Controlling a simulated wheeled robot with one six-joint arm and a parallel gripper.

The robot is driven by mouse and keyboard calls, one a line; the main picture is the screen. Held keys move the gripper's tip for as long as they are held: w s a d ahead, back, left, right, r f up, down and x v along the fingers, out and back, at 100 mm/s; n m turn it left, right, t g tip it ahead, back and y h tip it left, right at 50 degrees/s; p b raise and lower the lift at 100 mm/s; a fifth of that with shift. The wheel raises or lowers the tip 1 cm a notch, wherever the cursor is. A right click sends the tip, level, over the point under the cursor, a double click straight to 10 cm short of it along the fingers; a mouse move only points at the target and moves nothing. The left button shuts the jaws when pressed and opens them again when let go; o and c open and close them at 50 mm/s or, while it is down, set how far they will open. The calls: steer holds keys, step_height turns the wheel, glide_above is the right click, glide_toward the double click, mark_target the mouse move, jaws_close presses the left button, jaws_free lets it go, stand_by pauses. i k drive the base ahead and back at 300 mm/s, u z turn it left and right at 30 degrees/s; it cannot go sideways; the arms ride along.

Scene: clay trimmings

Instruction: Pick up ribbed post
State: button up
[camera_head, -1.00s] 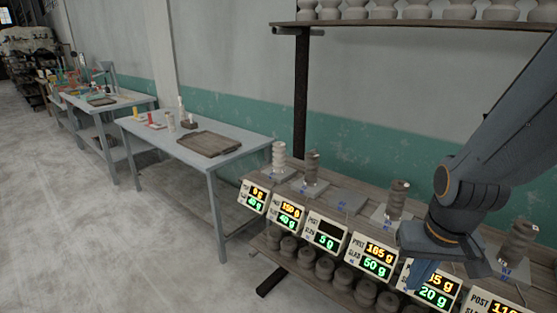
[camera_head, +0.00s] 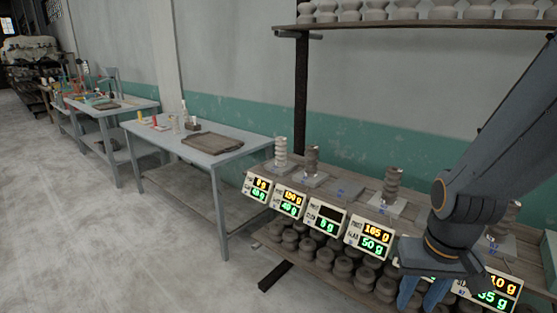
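Several ribbed posts stand upright on small scale plates along the wooden bench. A pale one (camera_head: 281,151) is at the left end and a darker grey-brown one (camera_head: 312,159) is beside it. Another brown one (camera_head: 391,184) stands further right, and one more (camera_head: 505,218) shows partly behind my arm. The plate (camera_head: 346,190) between the second and third visible posts is empty. My gripper (camera_head: 423,294) points down in front of the bench, with two blue fingers apart and nothing seen between them. The fingertips run near the bottom edge. My wrist hides part of the bench and a display.
Tilted displays (camera_head: 370,237) line the bench front; a lower shelf (camera_head: 290,257) holds many dark clay pieces. An upper shelf (camera_head: 400,23) carries pale pots. A grey table (camera_head: 180,143) with a board (camera_head: 211,142) stands left; the floor (camera_head: 80,240) there is open.

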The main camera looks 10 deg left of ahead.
mark_target(281, 161)
steer(key=u, duration=1.5)
steer(key=i, duration=2.15)
steer(key=z, duration=0.9)
steer(key=i, duration=0.65)
steer(key=z, duration=0.45)
